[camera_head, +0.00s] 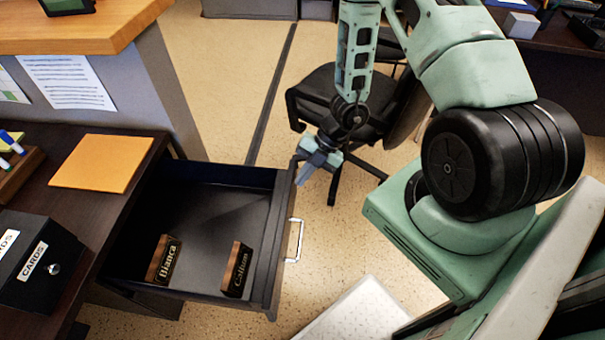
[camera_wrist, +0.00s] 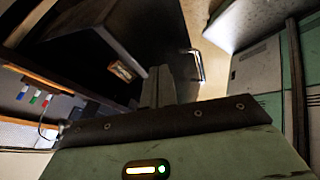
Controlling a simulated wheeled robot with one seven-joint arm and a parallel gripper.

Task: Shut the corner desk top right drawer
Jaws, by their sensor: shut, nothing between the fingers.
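The corner desk's top right drawer (camera_head: 205,205) stands wide open, pulled out to the right from the dark desk (camera_head: 35,195). Its front panel (camera_head: 280,240) carries a silver handle (camera_head: 295,240). Two wooden name blocks lie inside, Bianca (camera_head: 164,260) and another (camera_head: 237,270). My gripper (camera_head: 304,174) is shut and empty, pointing down at the far end of the front panel, on its outer side. I cannot tell whether it touches the panel. In the wrist view the shut fingers (camera_wrist: 158,88) show close to the drawer, with the handle (camera_wrist: 197,66) to their right.
A black office chair (camera_head: 340,110) stands just behind my gripper. An orange folder (camera_head: 102,163) and a black card box (camera_head: 36,262) lie on the desk. A white box-like object (camera_head: 355,312) is on the floor at front. Bare floor (camera_head: 225,90) lies beyond the drawer.

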